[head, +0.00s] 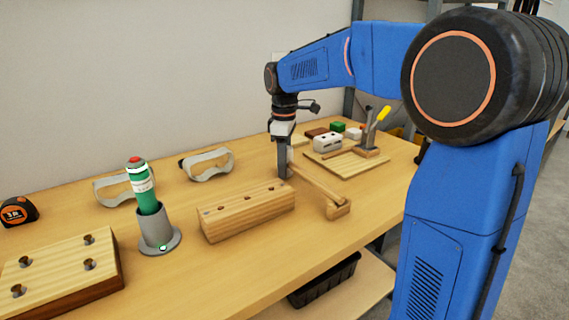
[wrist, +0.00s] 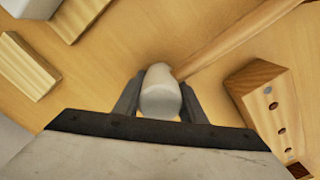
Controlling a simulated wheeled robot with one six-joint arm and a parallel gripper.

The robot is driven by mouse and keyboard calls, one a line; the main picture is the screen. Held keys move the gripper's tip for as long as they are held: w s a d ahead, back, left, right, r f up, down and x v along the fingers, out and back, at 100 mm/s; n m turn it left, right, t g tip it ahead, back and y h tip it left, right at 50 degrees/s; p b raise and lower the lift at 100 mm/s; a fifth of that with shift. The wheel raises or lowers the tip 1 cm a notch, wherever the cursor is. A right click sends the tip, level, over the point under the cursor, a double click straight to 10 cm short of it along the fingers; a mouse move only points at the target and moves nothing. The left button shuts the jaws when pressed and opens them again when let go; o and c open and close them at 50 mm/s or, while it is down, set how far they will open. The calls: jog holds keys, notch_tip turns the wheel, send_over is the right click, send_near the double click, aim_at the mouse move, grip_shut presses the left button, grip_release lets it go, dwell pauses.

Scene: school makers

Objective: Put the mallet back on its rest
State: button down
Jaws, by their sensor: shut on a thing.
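My gripper (head: 284,172) points down over the workbench, and in the wrist view its fingers (wrist: 160,108) are shut on both sides of the mallet's pale, rounded head (wrist: 160,92). The mallet's wooden handle (head: 316,183) runs toward the front right in the head view and toward the top right in the wrist view (wrist: 235,38). A small wooden block (head: 338,211) sits at the handle's far end. I cannot tell whether it is the rest, or whether the handle touches it. My gripper hides part of the mallet head in the head view.
A long wooden block with holes (head: 245,211) stands close left of the mallet; it also shows in the wrist view (wrist: 268,105). A green bottle in a grey holder (head: 158,232), goggles (head: 207,163) and a board (head: 349,163) with tools stand around. Bench front right is clear.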

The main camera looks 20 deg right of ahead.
jog(key=c, duration=1)
grip_release()
jog(key=shift+f, duration=0.1)
jog(key=shift+c, duration=0.2)
